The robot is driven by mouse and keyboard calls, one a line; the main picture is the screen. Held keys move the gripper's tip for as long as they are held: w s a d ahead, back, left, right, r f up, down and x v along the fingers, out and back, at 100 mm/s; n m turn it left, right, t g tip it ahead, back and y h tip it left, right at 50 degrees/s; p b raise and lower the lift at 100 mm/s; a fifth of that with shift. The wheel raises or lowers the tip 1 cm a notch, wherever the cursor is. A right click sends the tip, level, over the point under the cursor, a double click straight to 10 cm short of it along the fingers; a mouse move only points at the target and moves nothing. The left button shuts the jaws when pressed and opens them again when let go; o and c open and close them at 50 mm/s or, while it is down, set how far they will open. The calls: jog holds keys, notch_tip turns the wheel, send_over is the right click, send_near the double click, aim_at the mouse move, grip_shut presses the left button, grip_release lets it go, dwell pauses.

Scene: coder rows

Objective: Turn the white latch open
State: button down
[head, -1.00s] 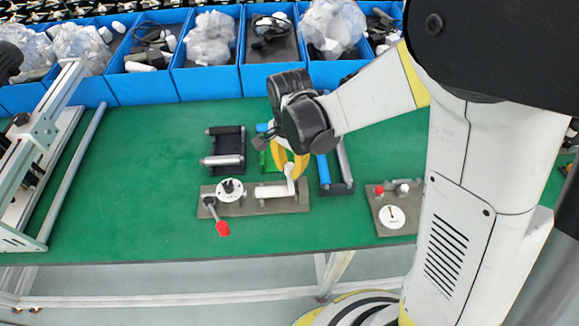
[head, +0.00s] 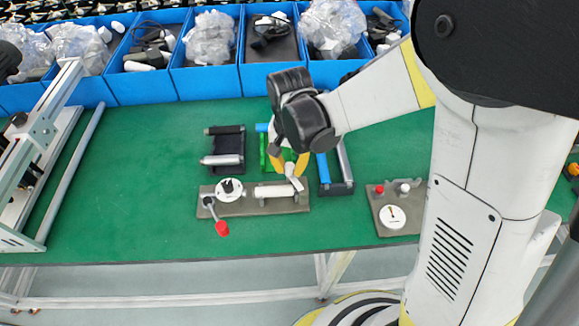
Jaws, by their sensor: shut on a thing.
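The white latch (head: 272,192) lies along the right part of a grey-brown plate (head: 250,209) on the green table. Its short handle (head: 292,172) rises at the right end and leans up and left. My gripper (head: 289,164) comes down from above with its yellow fingers around the handle, shut on it. The dark gripper body hides part of the table behind, and exact finger contact is small to see.
On the same plate sit a white dial (head: 229,190) and a red-tipped lever (head: 221,228). Another plate with a gauge (head: 392,216) is at the right. Black-framed parts (head: 224,150) stand behind. Blue bins (head: 142,85) line the back. The table's left middle is clear.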

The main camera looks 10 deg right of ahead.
jog(key=n, duration=0.6)
jog(key=shift+n, duration=0.3)
jog(key=n, duration=0.5)
jog(key=shift+n+b, duration=0.35)
jog(key=shift+n, duration=0.05)
jog(key=c, duration=1.2)
grip_release()
jog(key=shift+d, duration=0.1)
notch_tip(320, 180, up, 12)
